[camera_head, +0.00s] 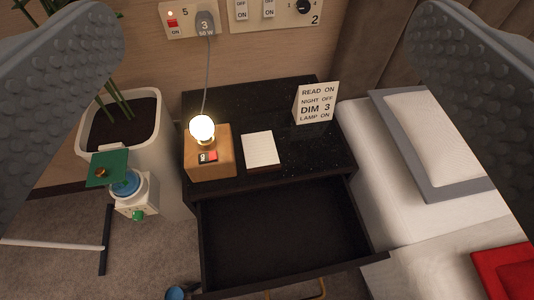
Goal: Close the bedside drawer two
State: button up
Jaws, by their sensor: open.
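A dark bedside cabinet (255,94) stands in the middle, against the wall. Its drawer (285,230) is pulled out toward me and looks empty inside. A brass-coloured handle (290,294) shows partly on the drawer front at the bottom edge of the picture. I see only this one drawer, and no number on it. My gripper (265,135) is open, with its two grey ridged fingers wide apart at the left and right edges. The fingers are empty and appear to be above the cabinet, touching nothing.
A lit lamp (209,150), a notepad (262,148) and a sign card (316,102) stand on the cabinet top. A bed (385,165) borders it on the right. A white planter (160,150) and a small device (135,195) are on the left. Carpet lies in front.

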aim_at(263, 240)
jog(key=k, duration=0.7)
jog(key=k+l+z, duration=0.1)
jog(key=k, duration=0.6)
